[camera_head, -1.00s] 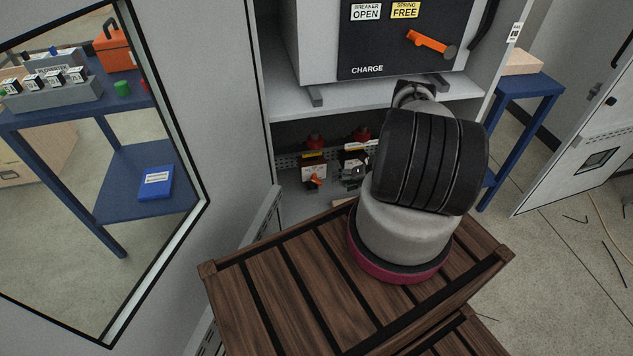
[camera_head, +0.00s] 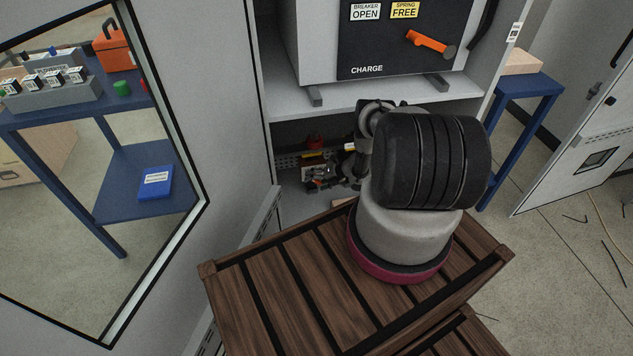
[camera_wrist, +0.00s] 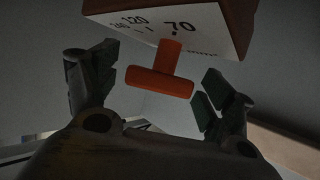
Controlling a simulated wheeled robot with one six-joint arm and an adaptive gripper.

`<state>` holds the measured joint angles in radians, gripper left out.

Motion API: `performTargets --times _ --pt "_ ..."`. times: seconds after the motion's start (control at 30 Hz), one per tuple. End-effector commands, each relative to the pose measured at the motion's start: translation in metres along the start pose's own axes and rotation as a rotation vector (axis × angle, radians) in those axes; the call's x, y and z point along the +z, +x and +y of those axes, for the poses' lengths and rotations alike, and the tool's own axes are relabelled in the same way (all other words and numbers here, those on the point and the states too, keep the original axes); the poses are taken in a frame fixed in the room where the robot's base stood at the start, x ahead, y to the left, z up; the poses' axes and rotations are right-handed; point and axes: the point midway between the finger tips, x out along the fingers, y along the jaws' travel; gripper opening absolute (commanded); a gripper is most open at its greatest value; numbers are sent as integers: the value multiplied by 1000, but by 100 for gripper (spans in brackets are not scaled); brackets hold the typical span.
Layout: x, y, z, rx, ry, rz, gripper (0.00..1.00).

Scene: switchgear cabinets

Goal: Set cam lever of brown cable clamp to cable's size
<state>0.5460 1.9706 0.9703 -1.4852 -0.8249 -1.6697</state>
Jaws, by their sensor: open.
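In the wrist view the brown cable clamp (camera_wrist: 238,20) shows at the top, with a white scale plate (camera_wrist: 150,21) reading 120 and 70 and a partly legible larger number at left. Its orange-red T-shaped cam lever (camera_wrist: 160,82) hangs below the plate, its stem just under the dot at 70. My gripper (camera_wrist: 158,84) is open, one finger left of the lever's crossbar and one right, with gaps on both sides. In the head view my gripper (camera_head: 328,183) is low in the compartment before the clamps, small and partly hidden. The cable and its size cannot be made out.
The clamps sit in a low cabinet compartment under a grey shelf (camera_head: 290,102) carrying the breaker (camera_head: 400,40). The cabinet's left wall is close by. A blue table (camera_head: 530,85) stands at right, and a mirror-like framed panel (camera_head: 160,250) at left.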

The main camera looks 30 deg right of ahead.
Motion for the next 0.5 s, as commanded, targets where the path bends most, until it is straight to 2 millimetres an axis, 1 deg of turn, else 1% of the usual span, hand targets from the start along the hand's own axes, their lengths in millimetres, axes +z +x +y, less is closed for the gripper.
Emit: performTargets --times 0.03,0.17,0.2,0.27,0.5 --pt "0 0 0 0 0 0 78" --pt "0 0 0 0 0 0 55" --pt "0 0 0 0 0 0 48" --pt "0 0 0 0 0 0 37" --pt "0 0 -2 37 15 -4 36"
